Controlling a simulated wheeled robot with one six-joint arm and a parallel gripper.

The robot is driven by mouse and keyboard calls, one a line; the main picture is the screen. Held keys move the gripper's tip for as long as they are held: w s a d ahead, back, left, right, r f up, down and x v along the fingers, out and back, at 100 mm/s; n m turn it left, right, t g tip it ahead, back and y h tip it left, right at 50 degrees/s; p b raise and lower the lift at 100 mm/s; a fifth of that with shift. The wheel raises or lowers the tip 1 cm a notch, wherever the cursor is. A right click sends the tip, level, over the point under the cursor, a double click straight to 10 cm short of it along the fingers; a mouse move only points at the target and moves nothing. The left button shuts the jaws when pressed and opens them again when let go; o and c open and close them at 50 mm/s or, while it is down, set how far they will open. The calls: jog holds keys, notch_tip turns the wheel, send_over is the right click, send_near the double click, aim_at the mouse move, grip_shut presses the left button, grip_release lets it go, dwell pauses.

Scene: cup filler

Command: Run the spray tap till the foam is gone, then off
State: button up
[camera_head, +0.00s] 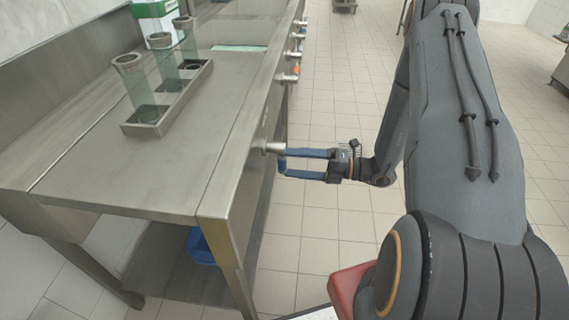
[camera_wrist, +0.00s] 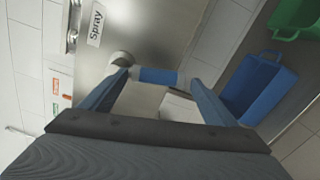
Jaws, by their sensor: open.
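The spray tap's round grey knob (camera_wrist: 122,59) shows in the wrist view beside a "Spray" label (camera_wrist: 96,25), with a blue lever grip (camera_wrist: 158,75) reaching right from it. In the head view the nearest knob (camera_head: 269,147) sticks out of the counter's front panel. My gripper (camera_head: 282,162) is open there, its blue fingers pointing at the panel. In the wrist view my gripper (camera_wrist: 158,79) has one fingertip near the knob and the other past the grip's far end. I cannot tell whether they touch. No foam or water is visible.
Several more knobs (camera_head: 287,79) line the panel farther back. On the counter (camera_head: 75,165), glass tubes with grey rims stand in a metal tray (camera_head: 150,128). A blue bin (camera_wrist: 262,88) and a green bin (camera_wrist: 296,20) are below.

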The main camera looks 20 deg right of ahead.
jog(key=v, duration=0.4)
jog(key=shift+c, duration=0.2)
dwell(0.7)
